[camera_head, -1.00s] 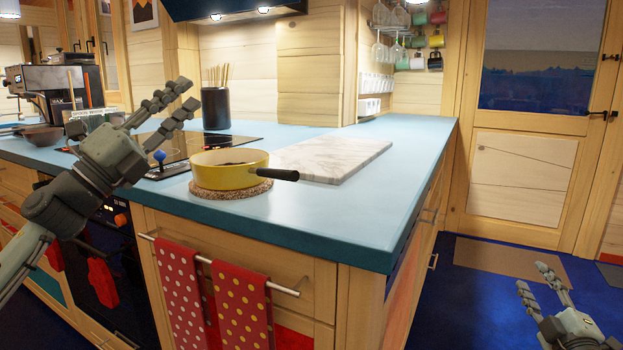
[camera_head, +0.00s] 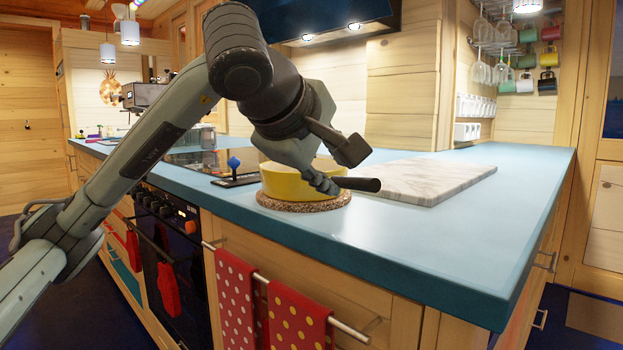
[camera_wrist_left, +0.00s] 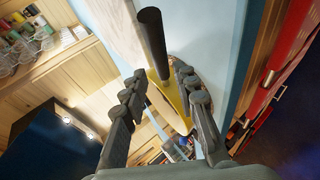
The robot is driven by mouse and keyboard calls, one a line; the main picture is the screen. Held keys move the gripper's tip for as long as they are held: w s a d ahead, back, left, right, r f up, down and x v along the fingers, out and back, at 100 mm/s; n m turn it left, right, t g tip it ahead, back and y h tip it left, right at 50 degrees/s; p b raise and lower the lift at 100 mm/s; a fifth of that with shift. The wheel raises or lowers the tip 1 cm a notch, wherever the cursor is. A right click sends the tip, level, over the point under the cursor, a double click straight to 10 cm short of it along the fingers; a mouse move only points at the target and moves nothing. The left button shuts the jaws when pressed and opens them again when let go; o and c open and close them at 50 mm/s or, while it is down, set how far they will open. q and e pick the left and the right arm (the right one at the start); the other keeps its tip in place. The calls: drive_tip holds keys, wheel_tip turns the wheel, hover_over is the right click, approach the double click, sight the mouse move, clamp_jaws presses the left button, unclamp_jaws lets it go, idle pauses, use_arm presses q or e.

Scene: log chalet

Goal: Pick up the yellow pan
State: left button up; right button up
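The yellow pan (camera_head: 288,181) sits on a round cork-like trivet (camera_head: 305,203) near the front edge of the blue counter. Its dark handle (camera_head: 359,184) points right. My left gripper (camera_head: 338,168) is over the pan's handle side and covers part of the pan. In the left wrist view the fingers of my left gripper (camera_wrist_left: 160,75) are spread apart, with the dark handle (camera_wrist_left: 153,42) passing between them and a gap visible on the left side. The yellow pan (camera_wrist_left: 172,105) shows between the fingers. My right gripper is out of view.
A marble board (camera_head: 430,180) lies right of the pan. A blue-topped lever thing (camera_head: 234,165) stands left of it by the cooktop (camera_head: 195,158). Dotted towels (camera_head: 298,318) hang on a rail below. The counter's front right (camera_head: 460,245) is clear.

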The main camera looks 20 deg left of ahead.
use_arm(q)
drive_tip(key=shift+s+d+f, duration=0.15)
drive_tip(key=shift+d+f, duration=0.05)
drive_tip(key=shift+d, duration=0.2)
drive_tip(key=shift+f, duration=0.2)
drive_tip(key=x, duration=0.7)
drive_tip(key=shift+w+a, duration=0.2)
drive_tip(key=shift+w, duration=0.15)
clamp_jaws()
drive_tip(key=shift+r, duration=0.2)
